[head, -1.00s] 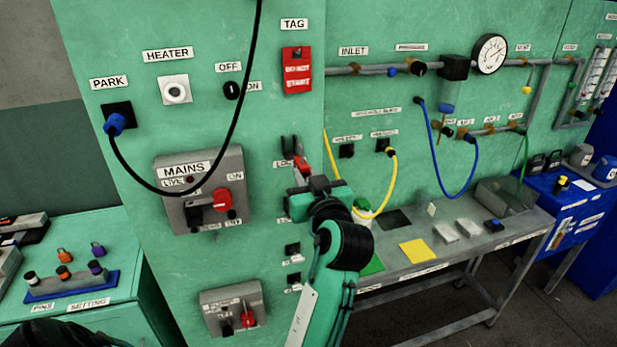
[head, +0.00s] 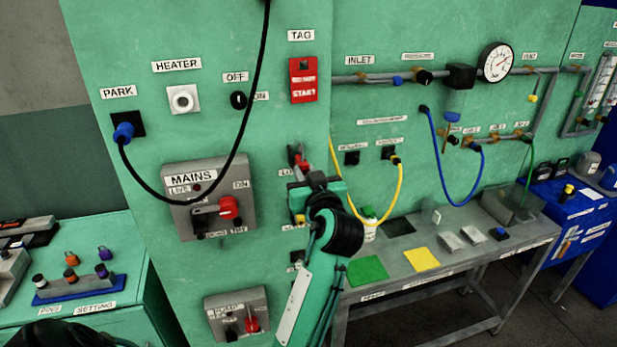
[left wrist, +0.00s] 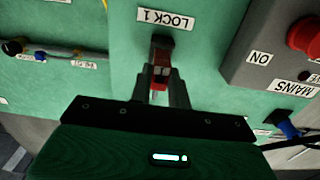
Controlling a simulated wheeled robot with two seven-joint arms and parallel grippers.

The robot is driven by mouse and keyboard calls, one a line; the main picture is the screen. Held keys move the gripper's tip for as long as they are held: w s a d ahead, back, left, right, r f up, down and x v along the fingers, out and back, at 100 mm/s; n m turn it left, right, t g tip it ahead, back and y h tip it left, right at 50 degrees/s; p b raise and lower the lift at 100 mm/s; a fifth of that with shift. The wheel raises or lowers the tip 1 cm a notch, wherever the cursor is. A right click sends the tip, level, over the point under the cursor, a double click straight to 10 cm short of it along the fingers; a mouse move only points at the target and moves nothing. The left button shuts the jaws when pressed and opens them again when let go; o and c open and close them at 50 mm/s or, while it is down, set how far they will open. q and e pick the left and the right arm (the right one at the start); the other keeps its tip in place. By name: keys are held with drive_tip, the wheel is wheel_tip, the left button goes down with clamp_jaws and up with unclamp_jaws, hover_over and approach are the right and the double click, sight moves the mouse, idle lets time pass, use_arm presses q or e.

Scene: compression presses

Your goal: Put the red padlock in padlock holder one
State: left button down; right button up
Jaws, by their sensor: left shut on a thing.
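The red padlock (head: 303,164) is held in my left gripper (head: 309,177), in front of the green panel. In the left wrist view the padlock (left wrist: 160,76) shows between the two fingers (left wrist: 160,90), which are shut on it. Padlock holder one (head: 294,150) is a dark fitting on the panel, just above the padlock. In the left wrist view the holder (left wrist: 161,46) lies under the LOCK 1 label (left wrist: 165,17), and the padlock's top meets or overlaps it. I cannot tell whether the shackle is in the holder. My right gripper is not in view.
The mains switch box (head: 208,195) sticks out left of the gripper, with a black cable (head: 245,115) hanging above it. A yellow hose (head: 401,185) and a grey bench (head: 460,262) are to the right.

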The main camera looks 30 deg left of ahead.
sight(301, 165)
use_arm(q)
drive_tip(key=shift+a, duration=0.1)
idle(0.6)
drive_tip(key=shift+b, duration=0.35)
idle(0.6)
idle(0.5)
drive_tip(key=shift+w+a+r, duration=0.1)
drive_tip(key=shift+w+a, duration=0.05)
drive_tip(key=shift+w, duration=0.05)
idle(0.3)
drive_tip(key=shift+x, duration=1.55)
drive_tip(key=c, duration=1.3)
unclamp_jaws()
drive_tip(key=shift+o, duration=0.2)
drive_tip(key=shift+b, duration=0.3)
